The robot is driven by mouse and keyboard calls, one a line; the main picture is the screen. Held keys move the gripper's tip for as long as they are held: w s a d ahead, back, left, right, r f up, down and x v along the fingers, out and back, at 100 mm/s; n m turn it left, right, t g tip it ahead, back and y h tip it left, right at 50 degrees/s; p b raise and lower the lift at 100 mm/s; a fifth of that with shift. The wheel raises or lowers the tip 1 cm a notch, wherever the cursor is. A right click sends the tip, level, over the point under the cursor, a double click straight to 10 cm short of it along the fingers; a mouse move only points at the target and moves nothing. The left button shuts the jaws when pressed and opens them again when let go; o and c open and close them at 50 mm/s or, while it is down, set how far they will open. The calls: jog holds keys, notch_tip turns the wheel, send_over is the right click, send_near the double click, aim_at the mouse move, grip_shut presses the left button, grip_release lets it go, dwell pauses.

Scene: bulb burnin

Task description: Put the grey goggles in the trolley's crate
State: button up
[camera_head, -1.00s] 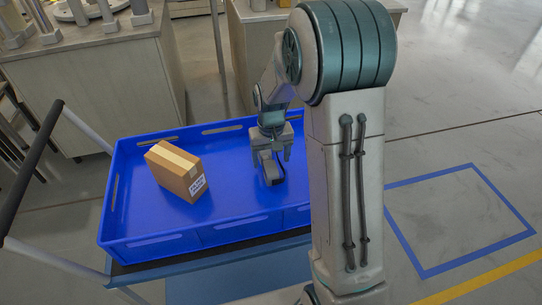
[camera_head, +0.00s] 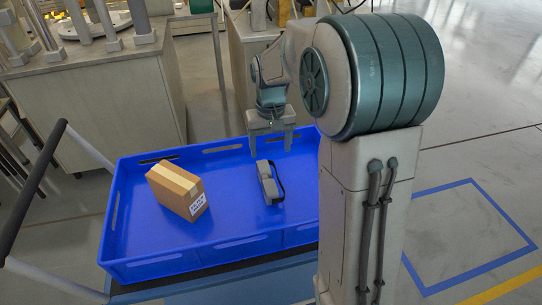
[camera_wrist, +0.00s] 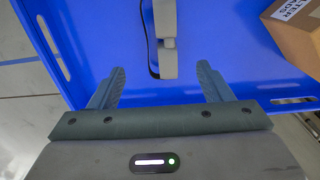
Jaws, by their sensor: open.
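The grey goggles (camera_head: 267,183) with a dark strap lie on the floor of the blue crate (camera_head: 225,238), right of its middle. The crate stands on the trolley (camera_head: 205,284). My gripper (camera_head: 273,148) is open and empty above the crate, toward its far side, apart from the goggles. In the wrist view, the goggles (camera_wrist: 164,42) show beyond my open fingers (camera_wrist: 160,82), partly cut off by the top edge of the picture.
A brown cardboard box (camera_head: 178,190) sits in the crate, left of the goggles. The trolley's dark handle bar (camera_head: 32,190) rises at the left. Wooden benches (camera_head: 95,95) stand behind. Open floor with a blue taped square (camera_head: 470,235) lies at the right.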

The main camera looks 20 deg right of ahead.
jog(key=s+r+t, duration=0.2)
jog(key=s, duration=1.8)
jog(key=shift+s+a+r, duration=0.15)
jog(key=shift+s+r, duration=0.1)
jog(key=shift+s, duration=0.1)
